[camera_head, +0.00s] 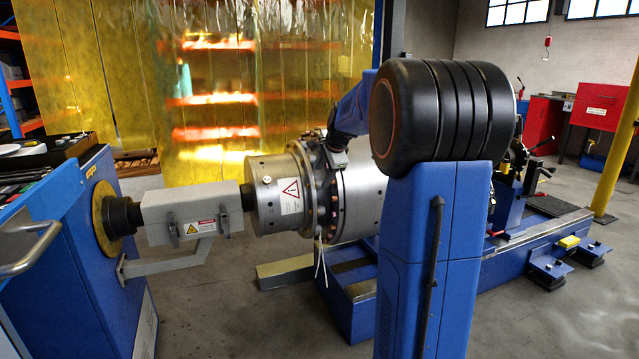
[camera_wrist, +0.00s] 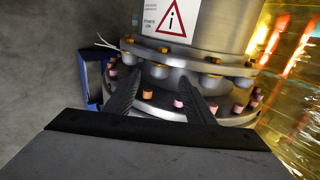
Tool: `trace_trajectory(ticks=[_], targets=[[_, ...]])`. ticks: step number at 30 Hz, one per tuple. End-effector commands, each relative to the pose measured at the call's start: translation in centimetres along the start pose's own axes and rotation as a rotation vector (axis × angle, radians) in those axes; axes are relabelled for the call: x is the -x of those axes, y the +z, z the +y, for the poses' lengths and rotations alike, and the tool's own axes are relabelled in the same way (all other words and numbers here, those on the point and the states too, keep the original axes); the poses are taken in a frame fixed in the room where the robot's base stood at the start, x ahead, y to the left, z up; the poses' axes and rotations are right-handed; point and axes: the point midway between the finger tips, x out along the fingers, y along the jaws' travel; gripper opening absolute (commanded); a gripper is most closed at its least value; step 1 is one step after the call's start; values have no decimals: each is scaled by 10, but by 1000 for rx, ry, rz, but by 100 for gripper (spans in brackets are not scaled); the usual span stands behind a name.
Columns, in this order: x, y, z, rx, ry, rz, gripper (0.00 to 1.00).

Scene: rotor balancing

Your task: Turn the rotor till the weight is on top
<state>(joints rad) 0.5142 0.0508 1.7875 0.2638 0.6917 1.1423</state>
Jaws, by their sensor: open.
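The rotor (camera_head: 262,205) is a silver cylinder with a warning label, lying level on the machine. Its bolted flange (camera_head: 322,190) is ringed with copper-coloured bolts. The rotor also shows close up in the wrist view (camera_wrist: 215,25), with bolt heads and rounded grey lugs on the flange. My gripper (camera_wrist: 161,76) is open, its two dark fingers reaching over the flange with a rounded lug between or just beyond their tips. I cannot tell whether they touch it. In the head view, my gripper (camera_head: 328,152) is at the flange's top. I cannot pick out the weight for certain.
A grey drive-shaft housing (camera_head: 190,212) links the rotor to the blue headstock (camera_head: 60,265) at left. White strap ends (camera_head: 320,262) hang below the flange. A yellow curtain (camera_head: 215,80) stands behind. A blue machine bed (camera_head: 540,235) extends right. Grey floor is open in front.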

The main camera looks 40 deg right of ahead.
Motion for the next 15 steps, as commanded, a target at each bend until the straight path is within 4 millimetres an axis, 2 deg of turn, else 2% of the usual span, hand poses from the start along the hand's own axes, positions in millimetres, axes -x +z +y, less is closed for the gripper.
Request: trace_trajectory(ticks=[1,6,15], targets=[[-10,0,0,0,2,-1,49],[-36,0,0,0,2,0,49],[-57,0,0,1,1,0,49]])
